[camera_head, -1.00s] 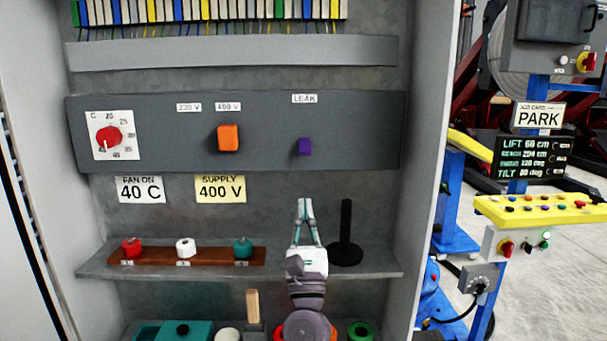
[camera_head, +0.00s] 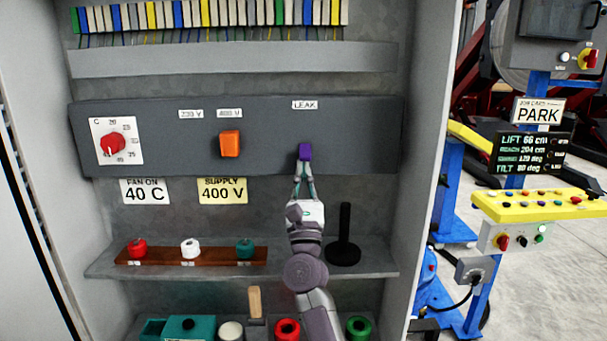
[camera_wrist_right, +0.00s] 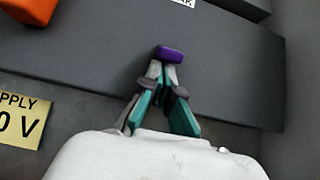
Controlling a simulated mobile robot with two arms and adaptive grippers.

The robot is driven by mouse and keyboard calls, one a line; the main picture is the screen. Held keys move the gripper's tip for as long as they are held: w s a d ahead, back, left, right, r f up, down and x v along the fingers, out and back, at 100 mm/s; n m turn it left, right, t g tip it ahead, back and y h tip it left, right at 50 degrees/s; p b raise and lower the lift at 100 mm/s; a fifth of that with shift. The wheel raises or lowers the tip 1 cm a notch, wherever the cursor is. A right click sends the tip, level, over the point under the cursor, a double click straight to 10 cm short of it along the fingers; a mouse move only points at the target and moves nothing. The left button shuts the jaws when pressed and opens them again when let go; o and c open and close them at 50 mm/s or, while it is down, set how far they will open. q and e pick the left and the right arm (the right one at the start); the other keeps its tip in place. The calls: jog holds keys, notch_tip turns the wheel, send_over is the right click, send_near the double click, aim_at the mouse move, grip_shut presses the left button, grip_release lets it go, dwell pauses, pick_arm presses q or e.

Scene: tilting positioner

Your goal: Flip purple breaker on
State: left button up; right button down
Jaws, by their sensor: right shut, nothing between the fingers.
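The purple breaker (camera_head: 305,152) is a small block on the dark grey panel, under the LEAK label (camera_head: 305,104). It also shows in the right wrist view (camera_wrist_right: 170,53), just beyond my fingertips. My right gripper (camera_head: 304,166) is shut with nothing between its fingers. Its tips are right at the lower edge of the purple breaker, touching it or very close; I cannot tell which. In the right wrist view the fingertips (camera_wrist_right: 162,66) meet just below the breaker. My left gripper is not in view.
An orange switch (camera_head: 230,144) and a red dial (camera_head: 112,144) sit left on the panel (camera_head: 180,160). Below, a shelf (camera_head: 110,266) holds a wooden rack (camera_head: 215,257) with knobs and a black upright post (camera_head: 345,232) close right of my arm. Cabinet walls bound both sides.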

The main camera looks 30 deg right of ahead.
jog(key=shift+s+a+r, duration=0.2)
jog(key=shift+s+r, duration=0.15)
dwell(0.6)
jog(key=shift+s+a+r, duration=0.2)
jog(key=shift+s+r, duration=0.15)
jog(key=shift+r, duration=0.25)
jog(key=shift+s+a+r, duration=0.2)
jog(key=shift+s+r, duration=0.1)
jog(key=shift+r, duration=0.3)
jog(key=shift+a, duration=0.1)
